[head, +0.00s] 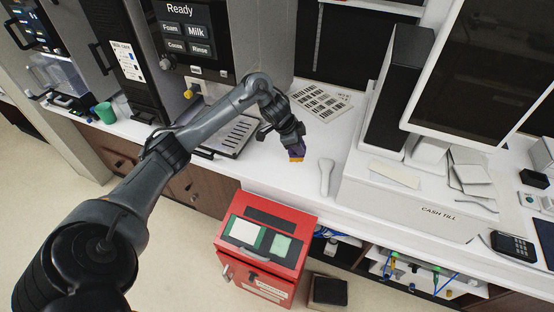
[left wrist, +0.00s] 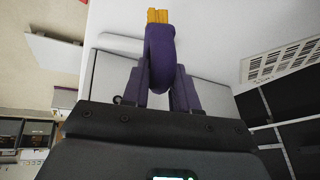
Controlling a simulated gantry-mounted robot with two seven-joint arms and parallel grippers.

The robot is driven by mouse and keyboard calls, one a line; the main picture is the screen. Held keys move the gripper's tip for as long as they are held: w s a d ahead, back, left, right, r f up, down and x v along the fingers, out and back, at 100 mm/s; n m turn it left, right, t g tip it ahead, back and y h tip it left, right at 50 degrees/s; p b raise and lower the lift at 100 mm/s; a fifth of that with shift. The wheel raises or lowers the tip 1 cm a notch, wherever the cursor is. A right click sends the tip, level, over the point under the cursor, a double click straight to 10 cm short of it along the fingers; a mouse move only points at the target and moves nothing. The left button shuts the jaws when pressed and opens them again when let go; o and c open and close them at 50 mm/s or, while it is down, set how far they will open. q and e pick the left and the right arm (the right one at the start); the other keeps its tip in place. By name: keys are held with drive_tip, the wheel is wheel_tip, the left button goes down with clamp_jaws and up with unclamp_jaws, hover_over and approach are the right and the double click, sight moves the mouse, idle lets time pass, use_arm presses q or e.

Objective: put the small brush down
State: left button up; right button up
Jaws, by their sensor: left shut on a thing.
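The small brush (head: 297,152) has a purple body and orange-yellow bristles. My left gripper (head: 293,138) is shut on it and holds it over the white counter (head: 262,172), bristles pointing down. The left wrist view shows the brush (left wrist: 160,50) between the two dark purple fingers of the left gripper (left wrist: 160,75), with the bristles at the far end. I cannot tell whether the bristles touch the counter. My right gripper is in neither view.
A white spoon-shaped thing (head: 326,177) lies just right of the brush. A barcode sheet (head: 320,102) lies behind. The coffee machine's drip tray (head: 232,136) is left, the cash till (head: 410,205) right. A red box (head: 263,237) stands below the counter's front edge.

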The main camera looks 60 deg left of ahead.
use_arm(q)
drive_tip(key=shift+s+a+f+b, duration=0.2)
drive_tip(key=shift+s+a+f, duration=0.55)
drive_tip(key=shift+a+f, duration=0.55)
drive_tip(key=shift+s+a+f+b, duration=0.2)
drive_tip(key=shift+s+a+f, duration=0.65)
drive_tip(key=shift+f, duration=0.75)
drive_tip(key=shift+s+a+f+b, duration=0.2)
drive_tip(key=shift+s+a+f, duration=0.4)
drive_tip(key=shift+a+f, duration=0.75)
drive_tip(key=shift+d+f, duration=0.1)
drive_tip(key=shift+f, duration=0.05)
drive_tip(key=shift+f, duration=0.15)
drive_tip(key=o, duration=0.9)
drive_tip(key=shift+o, duration=0.2)
